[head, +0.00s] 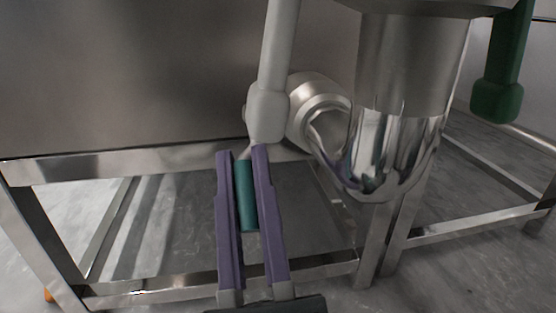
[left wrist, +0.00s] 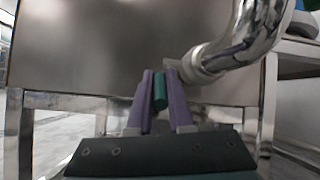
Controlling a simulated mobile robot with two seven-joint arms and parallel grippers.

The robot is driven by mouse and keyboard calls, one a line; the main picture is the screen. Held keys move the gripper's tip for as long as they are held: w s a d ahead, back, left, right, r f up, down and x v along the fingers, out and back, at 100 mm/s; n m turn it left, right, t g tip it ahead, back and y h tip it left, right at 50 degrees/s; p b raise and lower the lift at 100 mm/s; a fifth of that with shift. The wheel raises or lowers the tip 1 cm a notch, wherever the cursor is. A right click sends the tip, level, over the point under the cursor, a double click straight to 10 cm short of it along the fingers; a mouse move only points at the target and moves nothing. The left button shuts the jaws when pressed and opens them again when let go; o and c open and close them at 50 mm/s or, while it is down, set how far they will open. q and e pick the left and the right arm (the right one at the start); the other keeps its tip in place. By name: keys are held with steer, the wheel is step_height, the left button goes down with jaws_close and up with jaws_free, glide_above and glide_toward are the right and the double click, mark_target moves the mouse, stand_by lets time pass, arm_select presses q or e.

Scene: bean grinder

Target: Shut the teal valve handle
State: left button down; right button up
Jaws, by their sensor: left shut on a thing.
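The teal valve handle (head: 246,196) is a short rounded bar that hangs below the pipe fitting at the front of the steel machine. My left gripper (head: 246,180) has its two purple fingers on either side of the handle and is shut on it. The left wrist view also shows the teal handle (left wrist: 160,92) between the purple fingers (left wrist: 158,98). The handle's upper end is partly hidden by the fingers. My right gripper is in neither view.
A curved chrome pipe (head: 385,160) stands just right of the handle. A grey lever (head: 277,60) rises above it. A green handle (head: 499,95) hangs at the upper right. A steel frame (head: 140,166) with legs and crossbars stands around and below.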

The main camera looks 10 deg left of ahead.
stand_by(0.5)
arm_select(q)
steer(key=c, duration=0.8)
jaws_free()
steer(key=shift+c, duration=0.2)
steer(key=shift+f, duration=0.1)
steer(key=v, duration=0.7)
steer(key=shift+s+f, duration=0.1)
steer(key=shift+f, duration=0.05)
